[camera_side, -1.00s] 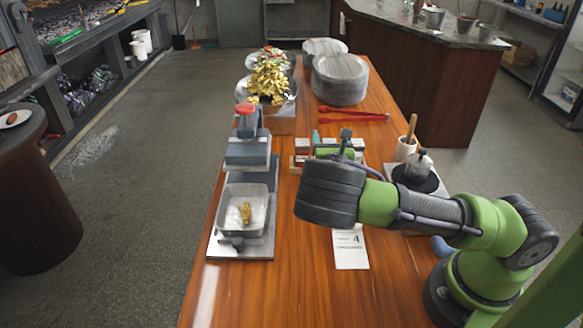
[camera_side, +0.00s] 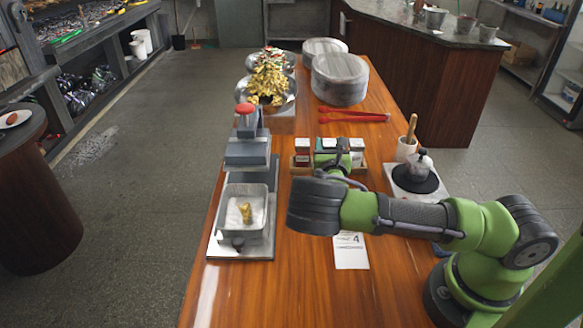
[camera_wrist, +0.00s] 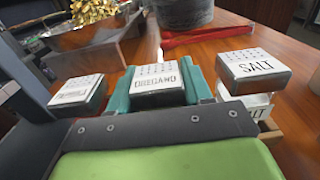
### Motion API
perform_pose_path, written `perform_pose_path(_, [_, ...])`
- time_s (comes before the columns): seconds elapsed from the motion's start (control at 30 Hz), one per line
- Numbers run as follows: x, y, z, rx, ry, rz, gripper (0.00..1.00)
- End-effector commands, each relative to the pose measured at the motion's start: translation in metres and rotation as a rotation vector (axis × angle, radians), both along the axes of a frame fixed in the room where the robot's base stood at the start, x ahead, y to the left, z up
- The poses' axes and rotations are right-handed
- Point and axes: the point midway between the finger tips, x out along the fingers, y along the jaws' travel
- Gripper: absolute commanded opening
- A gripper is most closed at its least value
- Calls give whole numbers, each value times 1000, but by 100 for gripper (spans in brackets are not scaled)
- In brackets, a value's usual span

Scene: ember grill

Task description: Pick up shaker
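A shaker with a white perforated lid marked OREGANO (camera_wrist: 157,84) stands upright in the middle of the wrist view. My gripper (camera_wrist: 160,88) has a teal finger on each side of it; whether they press on it is unclear. A SALT shaker (camera_wrist: 254,68) is to the right, and another white-lidded shaker (camera_wrist: 77,93), its label hard to read, is to the left. In the side view, my gripper (camera_side: 332,160) is down at the shaker rack (camera_side: 299,170) and hides the middle of it. A red-and-white shaker (camera_side: 302,147) shows at the rack's left end.
A scale-like device with a grey tray (camera_side: 228,216) stands left of the rack. A mortar with pestle (camera_side: 405,150) and a black round plate holding a small pot (camera_side: 424,167) stand right. Red tongs (camera_side: 353,117) lie behind. A paper card (camera_side: 350,252) lies in front.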

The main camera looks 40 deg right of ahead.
Motion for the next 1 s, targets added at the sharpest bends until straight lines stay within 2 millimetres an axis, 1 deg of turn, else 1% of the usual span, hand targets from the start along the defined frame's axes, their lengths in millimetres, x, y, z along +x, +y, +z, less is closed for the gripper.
perform_pose_path(0.27, [0, 0, 1, 0, -1, 0, 27])
perform_pose_path(0.37, [0, 0, 6, 0, -3, 0, 27])
perform_pose_path(0.43, [0, 0, 12, 1, -5, -1, 27])
perform_pose_path(0.57, [0, 0, 29, 2, -5, 0, 27])
perform_pose_path(0.8, [0, 0, 71, 4, -6, 0, 27])
perform_pose_path(0.9, [0, 1, 86, 4, -5, 1, 27])
perform_pose_path(1.0, [0, 1, 95, 8, -8, 3, 27])
